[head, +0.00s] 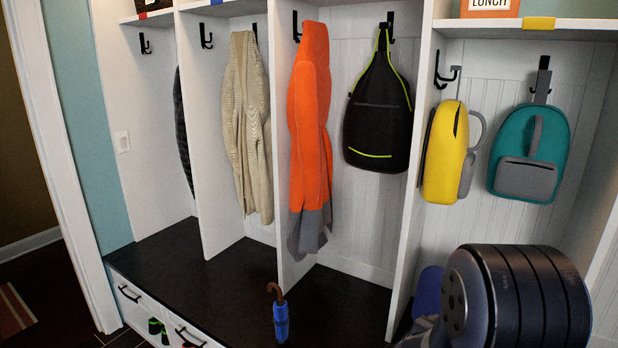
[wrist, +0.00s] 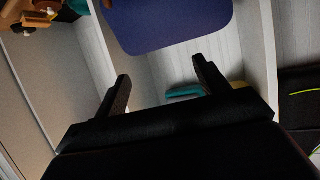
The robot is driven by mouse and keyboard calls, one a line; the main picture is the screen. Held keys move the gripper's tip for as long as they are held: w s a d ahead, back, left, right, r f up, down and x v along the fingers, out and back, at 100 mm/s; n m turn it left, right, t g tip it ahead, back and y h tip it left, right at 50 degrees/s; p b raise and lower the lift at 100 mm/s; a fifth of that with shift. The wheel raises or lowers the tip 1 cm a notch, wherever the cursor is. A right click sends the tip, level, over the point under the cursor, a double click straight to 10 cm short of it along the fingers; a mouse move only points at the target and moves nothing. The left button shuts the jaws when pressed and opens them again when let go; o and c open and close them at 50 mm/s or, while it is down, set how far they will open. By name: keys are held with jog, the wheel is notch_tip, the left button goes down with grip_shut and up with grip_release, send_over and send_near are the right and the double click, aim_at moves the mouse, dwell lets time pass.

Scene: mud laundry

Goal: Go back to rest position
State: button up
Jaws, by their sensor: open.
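My gripper (wrist: 161,72) shows in the wrist view with its two dark fingers spread apart and nothing between them. In the head view my dark arm link fills the lower right, and the gripper itself cannot be made out there. A blue-purple rounded object (wrist: 170,22) lies beyond the fingertips in the wrist view, apart from them. A blue object (head: 428,292) also shows beside my arm in the head view, partly hidden by it.
White cubbies hold a beige cardigan (head: 246,125), orange jacket (head: 310,130), black backpack (head: 378,115), yellow bag (head: 444,155) and teal backpack (head: 530,150) on hooks. A blue umbrella (head: 281,318) stands at the dark bench (head: 225,290). A cubby wall (wrist: 256,50) is close right of my gripper.

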jog(key=a+f+n+t+y+b, duration=0.1)
jog(key=a+f+n+t+y, duration=0.2)
jog(key=a, duration=0.4)
jog(key=shift+w+a+n+y, duration=0.25)
jog(key=shift+a+n+y, duration=0.15)
jog(key=shift+n+y, duration=0.35)
jog(key=shift+f, duration=0.1)
